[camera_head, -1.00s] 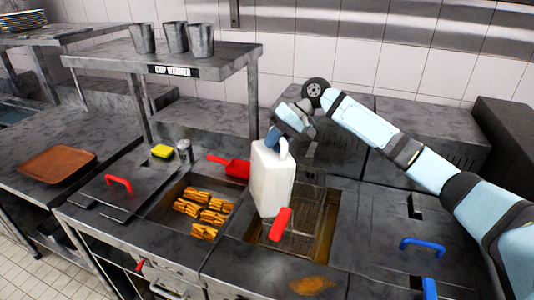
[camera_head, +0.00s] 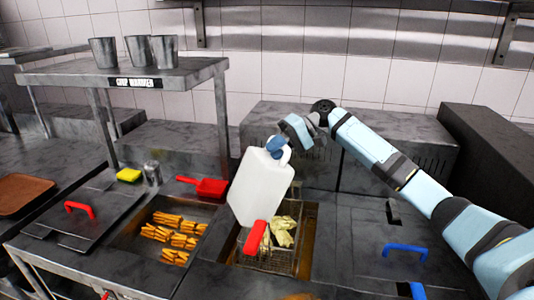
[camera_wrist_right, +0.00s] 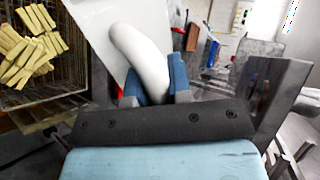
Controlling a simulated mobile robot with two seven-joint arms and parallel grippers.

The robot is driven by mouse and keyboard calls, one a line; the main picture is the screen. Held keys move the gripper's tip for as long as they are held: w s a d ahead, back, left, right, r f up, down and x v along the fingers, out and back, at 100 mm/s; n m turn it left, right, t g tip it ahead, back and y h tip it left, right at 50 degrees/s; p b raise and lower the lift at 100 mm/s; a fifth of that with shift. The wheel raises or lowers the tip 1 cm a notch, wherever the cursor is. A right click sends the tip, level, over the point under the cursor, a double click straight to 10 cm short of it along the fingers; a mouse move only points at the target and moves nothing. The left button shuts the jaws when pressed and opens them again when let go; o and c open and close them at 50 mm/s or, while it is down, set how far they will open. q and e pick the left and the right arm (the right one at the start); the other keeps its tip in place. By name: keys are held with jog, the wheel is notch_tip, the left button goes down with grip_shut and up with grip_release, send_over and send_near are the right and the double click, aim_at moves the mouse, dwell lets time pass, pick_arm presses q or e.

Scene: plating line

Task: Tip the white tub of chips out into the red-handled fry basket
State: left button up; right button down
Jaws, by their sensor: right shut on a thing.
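The white tub (camera_head: 259,188) is tilted above the fryer well in the head view. My right gripper (camera_head: 277,147) is shut on the tub's handle, which also shows between the blue fingers in the wrist view (camera_wrist_right: 141,62). The fry basket (camera_head: 275,264) sits in the well with its red handle (camera_head: 255,238) toward the front. Pale chips (camera_head: 284,231) lie in the basket, partly hidden by the tub. The wrist view shows several chips (camera_wrist_right: 28,48) on the wire mesh (camera_wrist_right: 62,88). The inside of the tub is hidden. My left gripper is out of view.
A bay of golden fries (camera_head: 170,238) lies left of the well, with a red scoop (camera_head: 211,187) behind it. A blue-handled lid (camera_head: 405,250) covers the counter to the right. A shelf (camera_head: 120,76) bearing metal cups stands at the back left.

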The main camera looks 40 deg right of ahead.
jog(key=s+d+f+t+y+b, duration=0.1)
jog(key=d+f+y+b, duration=0.2)
jog(key=d, duration=0.6)
jog(key=shift+s+f+y+b, duration=0.3)
jog(key=shift+s+y+b, duration=0.1)
jog(key=shift+y+b, duration=0.4)
dwell(0.4)
